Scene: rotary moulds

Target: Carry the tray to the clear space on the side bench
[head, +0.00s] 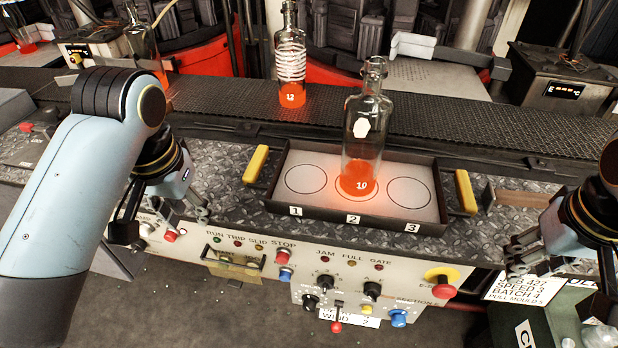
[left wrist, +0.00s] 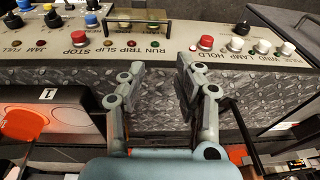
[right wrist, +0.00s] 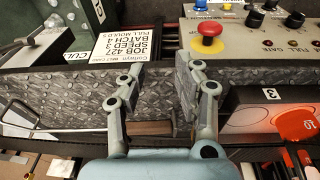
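The dark-rimmed tray (head: 330,208) lies flat on the diamond-plate ledge, with a yellow handle at each end and circles marked 1, 2 and 3. A clear bottle marked 10 (head: 366,130), with glowing orange liquid, stands upright on circle 2; the other circles are empty. My left gripper (head: 165,218) is open and empty, left of the tray and apart from it; its fingers show in the left wrist view (left wrist: 156,78). My right gripper (head: 560,262) is open and empty, right of the tray; its fingers show in the right wrist view (right wrist: 159,76). I cannot identify the side bench.
A control panel (head: 330,275) with knobs and buttons runs below the ledge. Behind the tray, a dark conveyor (head: 220,100) carries a bottle marked 12 (head: 291,60). A brown block (head: 525,195) lies right of the tray. A green box (head: 555,325) stands at lower right.

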